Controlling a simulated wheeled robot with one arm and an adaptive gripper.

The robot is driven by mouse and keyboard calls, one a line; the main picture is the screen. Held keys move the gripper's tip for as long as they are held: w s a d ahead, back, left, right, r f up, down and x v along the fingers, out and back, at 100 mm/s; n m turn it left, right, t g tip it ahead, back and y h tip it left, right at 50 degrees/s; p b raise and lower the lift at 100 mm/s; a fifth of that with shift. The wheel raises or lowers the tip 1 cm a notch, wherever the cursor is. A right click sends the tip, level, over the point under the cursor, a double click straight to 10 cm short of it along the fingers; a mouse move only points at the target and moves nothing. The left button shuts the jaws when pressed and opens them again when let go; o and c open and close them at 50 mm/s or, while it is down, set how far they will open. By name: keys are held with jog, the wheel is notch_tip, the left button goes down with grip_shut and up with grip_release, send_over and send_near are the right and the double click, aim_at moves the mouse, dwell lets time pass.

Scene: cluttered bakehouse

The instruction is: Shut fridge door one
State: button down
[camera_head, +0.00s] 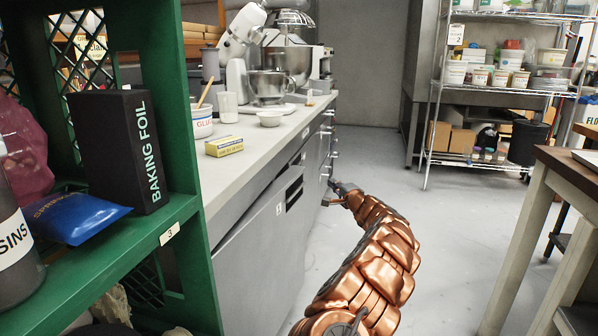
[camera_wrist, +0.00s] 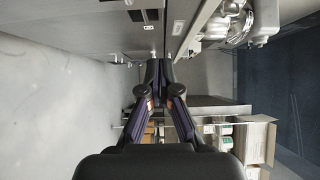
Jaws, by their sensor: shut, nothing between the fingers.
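A grey under-counter unit with several door fronts runs along the left side of the aisle in the head view. Its near door front (camera_head: 262,258) carries a small number label that I cannot read surely. Farther fronts with handles lie behind my gripper (camera_head: 338,189), beside the unit's far end. In the wrist view my gripper (camera_wrist: 159,72) has its fingertips together, with nothing between them. A grey front panel (camera_wrist: 85,32) with a dark slot and a small label lies beyond the fingertips.
A green shelf rack (camera_head: 135,245) with a baking foil box (camera_head: 118,150) stands close on the left. A wooden-topped table (camera_head: 560,165) is on the right. A wire shelf (camera_head: 500,90) stands at the back. The pale floor between (camera_head: 450,240) is clear.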

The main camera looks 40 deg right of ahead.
jog(key=a+b+x, duration=0.1)
jog(key=a+x, duration=0.1)
jog(key=x, duration=1.1)
jog(key=shift+w+a, duration=0.4)
jog(key=shift+w, duration=0.05)
jog(key=shift+d, duration=0.1)
dwell(0.5)
